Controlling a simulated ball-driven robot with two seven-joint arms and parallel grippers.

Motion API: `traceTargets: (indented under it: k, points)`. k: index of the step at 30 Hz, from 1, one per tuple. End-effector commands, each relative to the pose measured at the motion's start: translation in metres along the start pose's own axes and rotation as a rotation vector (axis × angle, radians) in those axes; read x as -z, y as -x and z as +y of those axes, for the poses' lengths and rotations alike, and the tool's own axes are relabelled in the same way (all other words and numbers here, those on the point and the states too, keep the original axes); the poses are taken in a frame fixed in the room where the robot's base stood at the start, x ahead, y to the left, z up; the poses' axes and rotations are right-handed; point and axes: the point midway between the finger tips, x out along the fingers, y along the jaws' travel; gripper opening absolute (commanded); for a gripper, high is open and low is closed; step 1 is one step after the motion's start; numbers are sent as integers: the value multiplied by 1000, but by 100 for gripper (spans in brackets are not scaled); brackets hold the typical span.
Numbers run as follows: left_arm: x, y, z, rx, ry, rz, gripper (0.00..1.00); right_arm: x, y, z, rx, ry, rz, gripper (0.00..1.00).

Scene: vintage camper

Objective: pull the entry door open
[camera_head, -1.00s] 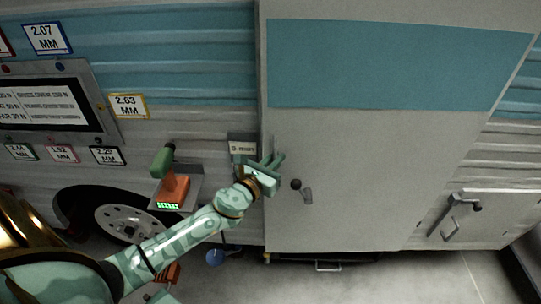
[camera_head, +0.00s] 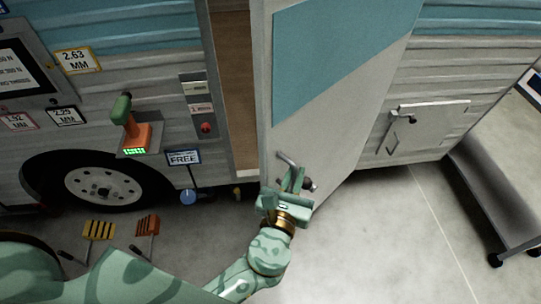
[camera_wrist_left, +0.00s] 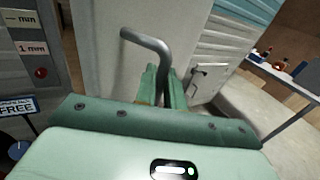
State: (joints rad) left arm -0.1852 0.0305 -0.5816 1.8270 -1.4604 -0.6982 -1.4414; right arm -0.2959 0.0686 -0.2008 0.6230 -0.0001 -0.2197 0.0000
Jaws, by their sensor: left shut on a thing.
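The camper's entry door (camera_head: 335,110) is white with a blue upper panel. It stands partly open, swung out toward me, with a brown doorway gap (camera_head: 234,90) along its left edge. A grey bent door handle (camera_head: 288,160) sticks out from the door's lower part. My left gripper (camera_head: 293,184) is at the handle, its fingers shut around it. In the left wrist view the handle (camera_wrist_left: 150,42) runs down between the green fingers (camera_wrist_left: 164,90), which hide its lower end. My right gripper is not in view.
A panel with a red button (camera_head: 206,127) is left of the doorway. A FREE sign (camera_head: 184,157), an orange-green tool (camera_head: 130,127) and a wheel (camera_head: 103,185) are further left. A cart (camera_head: 500,205) stands at right. Floor below the door is clear.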

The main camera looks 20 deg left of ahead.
Motion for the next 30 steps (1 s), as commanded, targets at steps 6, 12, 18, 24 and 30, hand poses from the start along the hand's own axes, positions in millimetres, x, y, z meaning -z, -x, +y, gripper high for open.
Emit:
traceTargets:
  k: [6,12,18,24,30]
  points:
    - [-1,9,-25,1,2,-2,0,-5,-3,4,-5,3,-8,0]
    - [-1,11,-31,1,0,-3,0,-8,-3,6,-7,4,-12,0]
    - [-1,11,-31,1,0,-2,0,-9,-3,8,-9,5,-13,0]
    - [-1,11,-31,1,0,-2,27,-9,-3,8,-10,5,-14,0]
    - [0,11,-31,1,-1,-1,27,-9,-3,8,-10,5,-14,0]
